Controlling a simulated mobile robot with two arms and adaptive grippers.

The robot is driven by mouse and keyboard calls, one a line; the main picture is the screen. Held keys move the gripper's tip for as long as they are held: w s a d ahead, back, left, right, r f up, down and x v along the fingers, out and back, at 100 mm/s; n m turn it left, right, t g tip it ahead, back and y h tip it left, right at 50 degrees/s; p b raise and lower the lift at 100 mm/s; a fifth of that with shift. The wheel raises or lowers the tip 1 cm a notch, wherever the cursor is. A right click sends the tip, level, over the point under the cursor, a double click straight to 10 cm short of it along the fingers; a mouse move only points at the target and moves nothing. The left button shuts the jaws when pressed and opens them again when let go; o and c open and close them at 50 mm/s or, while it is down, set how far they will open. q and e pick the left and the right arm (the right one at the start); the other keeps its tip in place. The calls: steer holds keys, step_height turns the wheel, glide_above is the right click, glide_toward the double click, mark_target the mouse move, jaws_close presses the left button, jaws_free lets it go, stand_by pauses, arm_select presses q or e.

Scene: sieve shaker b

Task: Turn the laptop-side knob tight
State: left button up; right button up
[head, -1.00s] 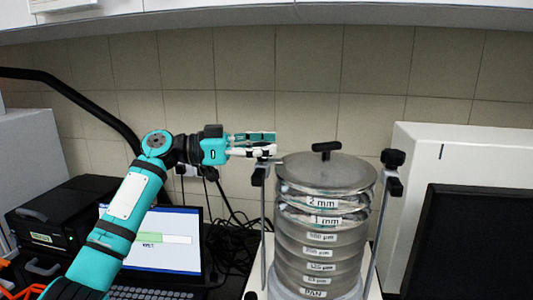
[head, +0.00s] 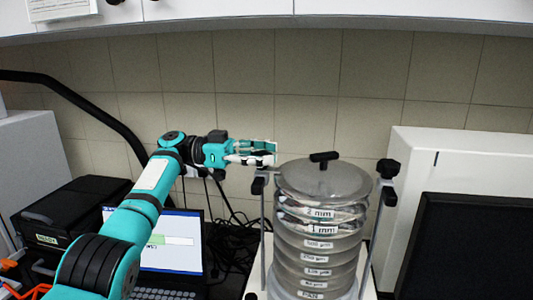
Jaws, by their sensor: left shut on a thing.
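The sieve stack (head: 315,245) stands on the shaker, with a metal lid (head: 322,182) that has a black T-handle. The laptop-side rod (head: 263,230) rises left of the stack, with a black clamp piece (head: 259,184) near its top. The other black knob (head: 388,168) tops the right rod and is free. My right gripper is not in view.
The open laptop (head: 175,240) stands behind my left arm, beside a black box (head: 65,215). Cables lie between laptop and shaker. A white cabinet (head: 470,155) and a dark screen (head: 470,245) stand close on the right. A tiled wall is behind.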

arm_select(q)
jaws_close()
steer(key=o, duration=0.7)
jaws_free()
steer(key=o, duration=0.6)
steer(key=shift+w+a, duration=0.1)
steer(key=shift+a, duration=0.3)
steer(key=shift+d, duration=0.1)
steer(key=shift+d, duration=0.2)
steer(key=shift+a+f, duration=0.15)
